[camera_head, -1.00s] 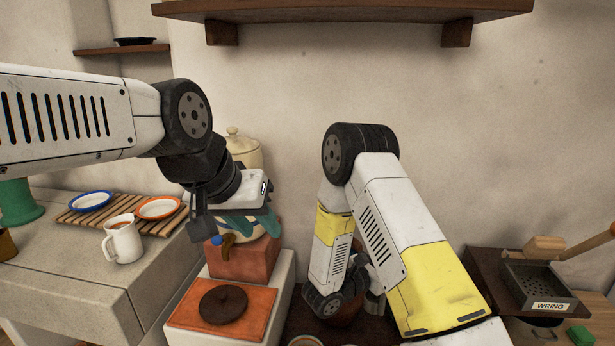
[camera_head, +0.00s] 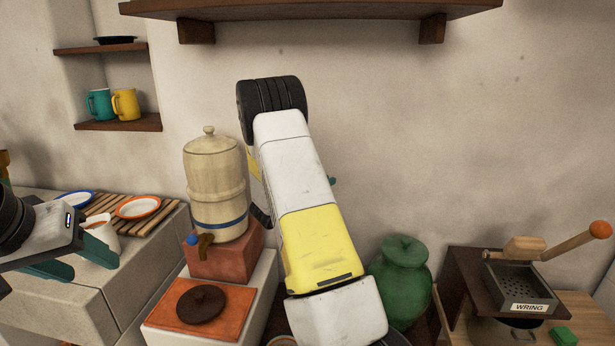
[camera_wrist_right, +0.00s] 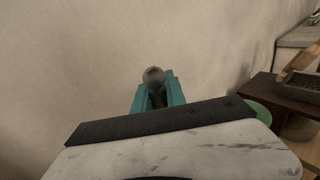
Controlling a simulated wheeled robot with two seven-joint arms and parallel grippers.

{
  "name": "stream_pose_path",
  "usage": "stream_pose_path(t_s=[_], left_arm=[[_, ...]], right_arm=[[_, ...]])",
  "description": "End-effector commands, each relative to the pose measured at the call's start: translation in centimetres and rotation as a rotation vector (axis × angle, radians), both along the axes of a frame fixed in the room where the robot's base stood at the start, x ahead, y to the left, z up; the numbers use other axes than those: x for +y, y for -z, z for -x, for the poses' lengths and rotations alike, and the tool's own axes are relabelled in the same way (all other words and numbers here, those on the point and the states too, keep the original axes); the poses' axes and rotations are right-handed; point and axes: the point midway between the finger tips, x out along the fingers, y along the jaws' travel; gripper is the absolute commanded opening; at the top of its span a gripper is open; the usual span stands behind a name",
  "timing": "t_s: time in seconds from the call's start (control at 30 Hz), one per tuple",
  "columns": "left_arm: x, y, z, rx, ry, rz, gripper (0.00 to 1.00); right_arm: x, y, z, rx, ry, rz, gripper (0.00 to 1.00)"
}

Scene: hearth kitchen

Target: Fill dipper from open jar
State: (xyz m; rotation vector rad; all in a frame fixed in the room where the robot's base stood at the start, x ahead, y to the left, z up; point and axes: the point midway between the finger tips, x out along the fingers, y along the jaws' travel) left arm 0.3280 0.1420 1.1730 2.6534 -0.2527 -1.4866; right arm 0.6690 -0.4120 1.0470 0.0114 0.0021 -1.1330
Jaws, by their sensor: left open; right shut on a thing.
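My right gripper (camera_wrist_right: 157,92) has its teal fingers closed around a grey, rounded end of a thing (camera_wrist_right: 154,76), in the right wrist view. This may be the dipper's handle, but the rest of it is hidden. In the head view my right arm covers most of that gripper and whatever it holds. My left gripper (camera_head: 74,262) is open and empty at the left, in front of the counter. A round brown lid (camera_head: 200,304) lies on an orange tile (camera_head: 245,297). The open jar is not clearly visible; my right arm covers that area.
A cream crock with a spigot (camera_head: 215,185) stands on a terracotta block. A lidded green jar (camera_head: 402,282) stands right of my right arm. A wringer box (camera_head: 520,285) is farther right. Plates (camera_head: 138,207) and a white mug (camera_head: 103,238) are on the left counter.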

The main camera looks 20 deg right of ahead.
Motion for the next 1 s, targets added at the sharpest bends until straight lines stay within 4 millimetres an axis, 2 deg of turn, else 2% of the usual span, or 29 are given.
stream_pose_path(t_s=[0.03,0.1,0.27,1.0], left_arm=[[0.0,0.0,0.0,0.000,0.000,0.000,0.52],[0.0,0.0,0.0,0.000,0.000,0.000,0.52],[0.0,0.0,0.0,0.000,0.000,0.000,0.52],[0.0,0.0,0.0,0.000,0.000,0.000,0.52]], right_arm=[[-1.1,-0.7,0.0,-0.003,0.009,0.003,0.00],[-2.1,-1.2,-0.1,0.002,0.014,0.006,0.00],[-2.8,-1.3,-0.1,0.005,0.017,0.011,0.00],[-2.7,5.0,-0.1,0.005,0.017,0.011,0.00]])
